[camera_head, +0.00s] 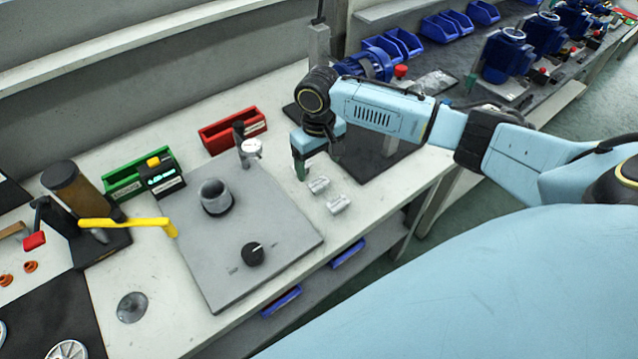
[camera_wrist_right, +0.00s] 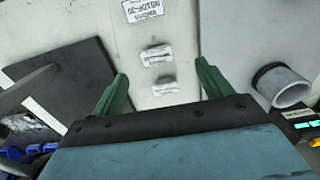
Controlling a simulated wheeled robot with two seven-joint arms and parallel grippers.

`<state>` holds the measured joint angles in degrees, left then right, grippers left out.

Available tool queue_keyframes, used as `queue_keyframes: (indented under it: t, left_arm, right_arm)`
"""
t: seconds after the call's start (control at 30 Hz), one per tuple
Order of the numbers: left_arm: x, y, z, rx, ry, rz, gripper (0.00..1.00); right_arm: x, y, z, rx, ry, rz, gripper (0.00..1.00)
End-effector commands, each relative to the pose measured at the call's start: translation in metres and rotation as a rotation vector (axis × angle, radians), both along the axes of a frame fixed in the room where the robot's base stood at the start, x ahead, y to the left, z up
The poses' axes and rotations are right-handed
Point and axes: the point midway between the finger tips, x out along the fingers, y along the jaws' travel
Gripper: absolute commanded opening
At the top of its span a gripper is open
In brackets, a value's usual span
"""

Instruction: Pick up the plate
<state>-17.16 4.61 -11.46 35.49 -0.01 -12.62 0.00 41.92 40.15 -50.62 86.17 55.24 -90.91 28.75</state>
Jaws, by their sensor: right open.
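I cannot tell which is the plate. A wide grey plate-like base (camera_head: 215,265) lies to their left, with a grey cup (camera_head: 216,197) and black knob (camera_head: 253,254) on it. My right gripper (camera_head: 317,168) is open and empty above the bench, its green fingers (camera_wrist_right: 161,72) on either side of the pieces. My left gripper is out of view.
A dark mat (camera_head: 375,160) lies right of the pieces. A yellow-handled tool (camera_head: 128,223) is at left.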

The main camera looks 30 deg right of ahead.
Motion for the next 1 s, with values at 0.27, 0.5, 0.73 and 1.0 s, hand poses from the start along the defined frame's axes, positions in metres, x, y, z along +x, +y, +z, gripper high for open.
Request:
queue_keyframes:
  t: [0.27,0.5,0.73,1.0]
  left_arm:
    - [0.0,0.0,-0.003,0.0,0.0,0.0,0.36]
    - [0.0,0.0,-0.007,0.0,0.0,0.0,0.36]
    - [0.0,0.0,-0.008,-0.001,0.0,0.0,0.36]
    - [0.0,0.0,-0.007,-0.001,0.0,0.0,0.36]
  right_arm:
    - [-0.002,-0.003,-0.023,-0.002,0.002,0.001,0.78]
    - [-0.004,-0.008,-0.058,-0.001,0.0,0.002,0.78]
    - [-0.004,-0.008,-0.065,-0.002,-0.002,0.003,0.78]
    - [-0.004,-0.008,-0.065,-0.001,-0.001,0.002,0.78]
